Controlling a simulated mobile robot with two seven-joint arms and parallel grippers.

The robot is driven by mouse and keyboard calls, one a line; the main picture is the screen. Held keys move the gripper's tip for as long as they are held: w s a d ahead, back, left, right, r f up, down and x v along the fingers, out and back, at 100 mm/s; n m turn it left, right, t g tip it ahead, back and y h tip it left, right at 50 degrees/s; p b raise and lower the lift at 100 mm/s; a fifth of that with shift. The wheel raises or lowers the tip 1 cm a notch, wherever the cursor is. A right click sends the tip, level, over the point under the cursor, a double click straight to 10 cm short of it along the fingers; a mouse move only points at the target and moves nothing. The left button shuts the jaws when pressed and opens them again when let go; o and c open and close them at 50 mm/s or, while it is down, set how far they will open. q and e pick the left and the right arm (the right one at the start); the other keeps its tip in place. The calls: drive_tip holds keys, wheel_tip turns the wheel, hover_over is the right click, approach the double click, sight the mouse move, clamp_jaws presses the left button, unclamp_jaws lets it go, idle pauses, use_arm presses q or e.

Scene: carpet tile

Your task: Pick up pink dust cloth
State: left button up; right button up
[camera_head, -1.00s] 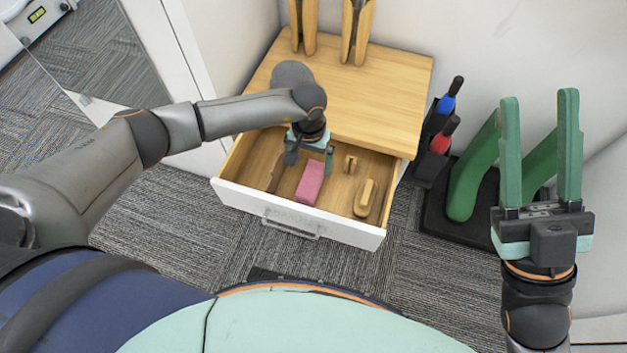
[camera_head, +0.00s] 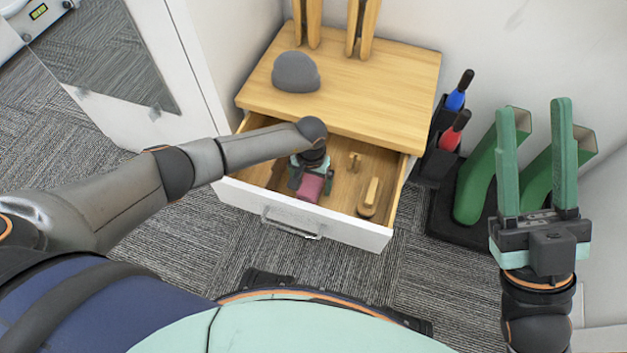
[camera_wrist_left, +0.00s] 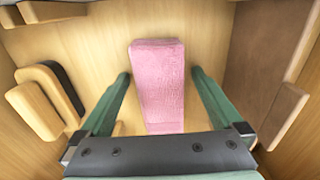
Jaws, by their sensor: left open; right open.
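The pink dust cloth (camera_head: 309,188) lies as a folded block on the wooden floor of the open drawer (camera_head: 245,200). It also shows in the left wrist view (camera_wrist_left: 160,85), between the two green fingers. My left gripper (camera_head: 312,184) is inside the drawer above the cloth, open, with one finger on each side of it. A gap shows between each finger and the cloth (camera_wrist_left: 160,100). In the head view the gripper hides part of the cloth. My right gripper (camera_head: 535,150) is open and empty, raised at the right with fingers up.
A wooden-backed brush (camera_head: 368,197) and a small wooden piece (camera_head: 354,162) lie in the drawer to the right. The drawer walls stand close around. A grey dome-shaped object (camera_head: 296,72) sits on the wooden top. Red and blue handled tools (camera_head: 456,130) stand to the right.

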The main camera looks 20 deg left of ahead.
sight(311, 182)
use_arm(q)
drive_tip(key=shift+c, duration=0.2)
drive_tip(key=c, duration=1.3)
wheel_tip(311, 182, up, 9)
drive_tip(key=p, duration=0.4)
drive_tip(key=shift+r, duration=0.55)
